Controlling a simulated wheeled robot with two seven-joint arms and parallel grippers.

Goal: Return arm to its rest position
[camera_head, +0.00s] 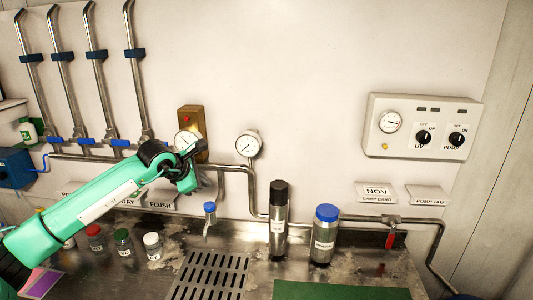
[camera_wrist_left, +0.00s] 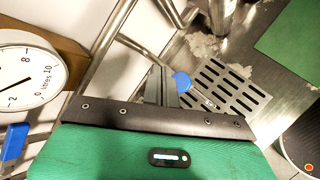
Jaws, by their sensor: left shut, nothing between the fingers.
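My left arm (camera_head: 85,215) is green and comes in from the left in the head view, reaching up toward the wall pipes. Its gripper (camera_head: 197,148) is shut and empty, in front of the brass-coloured box with a round gauge (camera_head: 186,140). In the left wrist view the shut fingers (camera_wrist_left: 162,80) point toward the blue-capped tap (camera_wrist_left: 181,82) and the slotted drain grate (camera_wrist_left: 228,85), with clear space seeming to lie between. The gauge also shows large at the left of the wrist view (camera_wrist_left: 28,75). My right gripper is not in view.
Below stand small jars (camera_head: 123,242), a blue-topped tap (camera_head: 209,212), a black-capped bottle (camera_head: 278,215) and a blue-capped bottle (camera_head: 325,235). A second gauge (camera_head: 248,144) and pipes line the wall. A control panel (camera_head: 420,128) is at right. A green mat (camera_head: 340,291) lies in front.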

